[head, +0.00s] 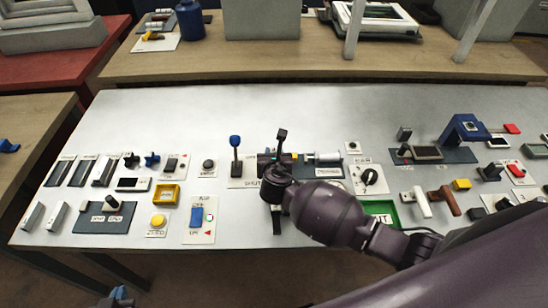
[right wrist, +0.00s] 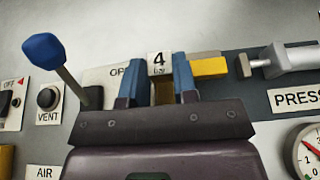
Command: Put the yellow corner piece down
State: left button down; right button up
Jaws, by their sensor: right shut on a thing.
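My right gripper (head: 270,161) is over the back middle of the pale table. In the right wrist view its two blue fingers (right wrist: 160,78) are shut on the yellow corner piece. A darker yellow part of it shows between the fingers, and a bright yellow arm (right wrist: 209,68) sticks out to the right behind the right finger. The yellow also shows just right of the gripper in the head view (head: 294,156). The piece is close to the grey plate with the white "4" label (right wrist: 159,62); I cannot tell whether it touches. My left gripper (head: 118,297) is at the bottom left, small and cut off.
A blue-knobbed lever (head: 235,143) stands left of the right gripper. A silver press cylinder (head: 324,157) lies right of it. Clear table lies behind the row of parts.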

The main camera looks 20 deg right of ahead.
jog(key=shift+f, duration=0.6)
pick_arm(q)
jog(key=shift+s+f, duration=0.15)
jog(key=shift+f, duration=0.1)
jog(key=shift+s+f, duration=0.1)
jog(key=shift+s, duration=0.1)
pick_arm(e)
jog(key=o, duration=0.9)
jog(key=shift+f, duration=0.1)
jog(key=shift+o, duration=0.2)
pick_arm(q)
jog(key=shift+w, duration=0.1)
